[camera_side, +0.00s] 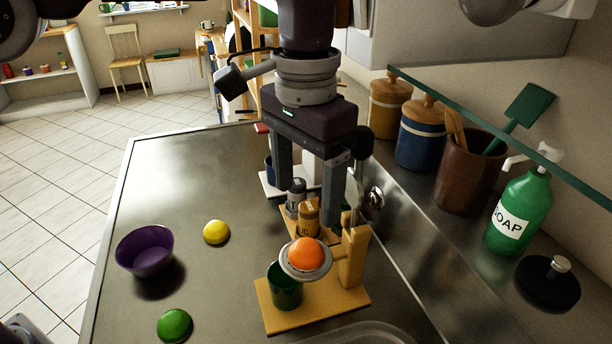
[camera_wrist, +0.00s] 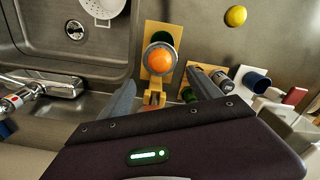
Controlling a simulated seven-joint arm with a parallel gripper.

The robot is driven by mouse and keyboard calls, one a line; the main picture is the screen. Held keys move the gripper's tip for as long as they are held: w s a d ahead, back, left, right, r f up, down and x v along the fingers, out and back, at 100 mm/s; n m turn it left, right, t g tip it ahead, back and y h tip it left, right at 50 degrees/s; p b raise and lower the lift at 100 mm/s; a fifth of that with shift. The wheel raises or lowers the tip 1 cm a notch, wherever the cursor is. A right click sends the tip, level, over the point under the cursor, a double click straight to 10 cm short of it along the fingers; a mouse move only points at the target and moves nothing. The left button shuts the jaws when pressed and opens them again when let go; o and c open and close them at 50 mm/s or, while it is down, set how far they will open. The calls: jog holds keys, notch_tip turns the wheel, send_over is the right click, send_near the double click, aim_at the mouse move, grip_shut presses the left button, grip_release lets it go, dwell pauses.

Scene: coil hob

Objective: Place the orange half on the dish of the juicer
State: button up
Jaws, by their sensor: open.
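The orange half (camera_side: 307,254) rests dome up on the round dish (camera_side: 287,267) of the juicer, above a green cup (camera_side: 285,294). The juicer has a wooden base (camera_side: 338,308) and post. In the wrist view the orange half (camera_wrist: 159,60) also sits on the dish, with the wooden base (camera_wrist: 159,32) around it. My gripper (camera_side: 306,218) is open and empty, its fingers pointing down above and behind the juicer. In the wrist view my gripper (camera_wrist: 165,85) has its fingers spread, with the juicer beyond and between them. Nothing touches the orange half from above.
A purple bowl (camera_side: 146,250), a yellow half (camera_side: 216,232) and a green half (camera_side: 174,326) are on the steel counter at left. Bottles (camera_side: 307,219) stand behind the juicer. A glass shelf edge, jars and a soap bottle (camera_side: 520,210) line the right. The left counter has free room.

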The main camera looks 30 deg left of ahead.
jog(key=shift+r, duration=0.95)
jog(key=s+a+r+n+t, duration=0.1)
jog(key=s+a+r+t, duration=0.15)
jog(key=s+a, duration=0.4)
jog(key=s+a+r+n+t, duration=0.1)
jog(key=s+a+r+n, duration=0.2)
jog(key=a, duration=0.6)
jog(key=s+a+f+t, duration=0.1)
jog(key=s+a+f, duration=0.2)
jog(key=s, duration=0.3)
jog(key=s+a+f+t, duration=0.1)
jog(key=s+a+f, duration=0.2)
jog(key=s+a, duration=0.1)
jog(key=shift+s+a+f+n, duration=0.3)
jog(key=shift+s+a+f, duration=0.1)
jog(key=shift+s, duration=0.45)
